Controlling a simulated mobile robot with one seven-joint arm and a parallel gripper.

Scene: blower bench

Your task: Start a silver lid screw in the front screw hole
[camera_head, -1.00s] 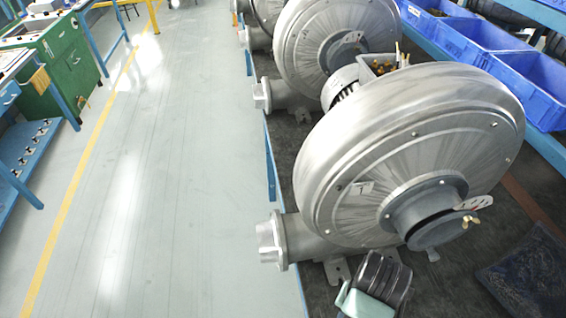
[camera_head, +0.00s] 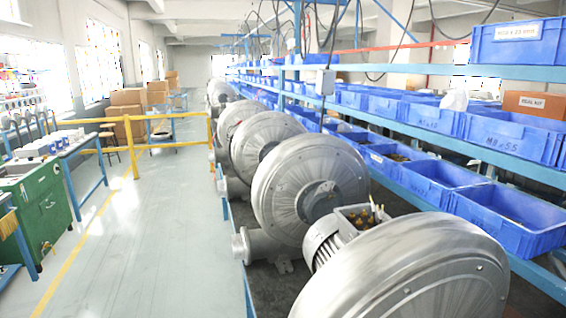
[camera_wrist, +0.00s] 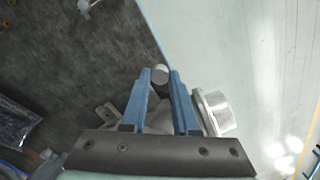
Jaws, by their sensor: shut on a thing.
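My gripper (camera_wrist: 160,82) shows in the wrist view, with two blue fingers shut on a small silver piece. This silver lid screw (camera_wrist: 160,72) shows its round pale end between the fingertips; the rest of it is hidden or too small to make out. The nearest blower (camera_head: 415,275) is a big silver housing at the bottom right of the head view, cut off by the frame. The front screw hole is not visible. In the wrist view, the blower's outlet flange (camera_wrist: 217,112) lies just right of the fingers, with grey casting partly hidden behind them.
More blowers (camera_head: 295,178) stand in a row behind. Blue bins (camera_head: 505,218) line the shelf on the right. Open floor (camera_head: 150,235) lies left of the bench.

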